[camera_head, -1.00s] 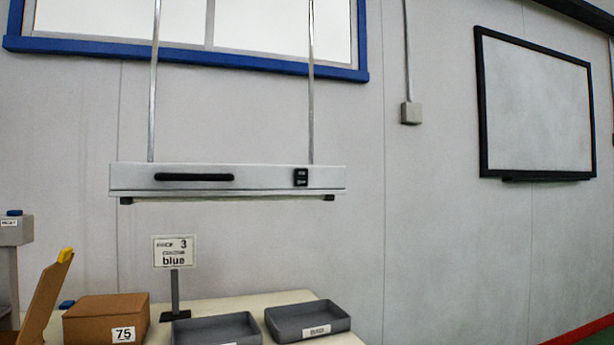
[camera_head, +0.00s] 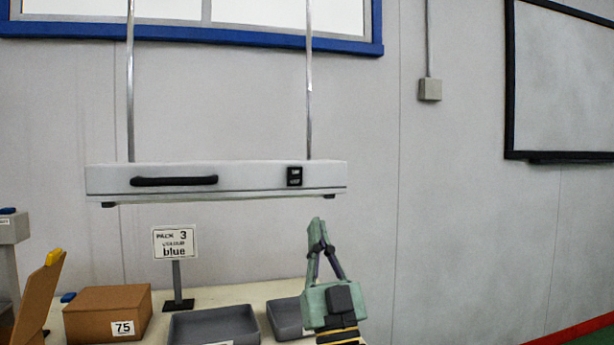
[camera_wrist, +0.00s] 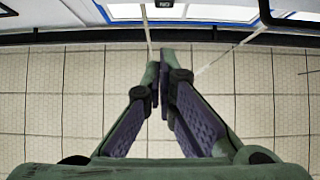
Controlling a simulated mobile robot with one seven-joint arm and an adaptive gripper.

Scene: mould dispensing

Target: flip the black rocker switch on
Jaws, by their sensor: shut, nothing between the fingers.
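The black rocker switch (camera_head: 294,177) sits on the right part of the front face of a long white hanging fixture (camera_head: 250,178). Its on or off position is too small to tell. My gripper (camera_head: 317,222) is shut and empty, fingertips pointing up, below and a little right of the switch and apart from it. In the wrist view the closed fingertips (camera_wrist: 159,55) point toward the fixture at the top edge, where a small dark part that looks like the switch (camera_wrist: 164,3) is cut off.
A black handle (camera_head: 174,181) is on the fixture's left part, and two rods hold the fixture up. Below are a table with grey trays (camera_head: 214,326), a cardboard box (camera_head: 107,312) and a sign (camera_head: 175,243) reading blue.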

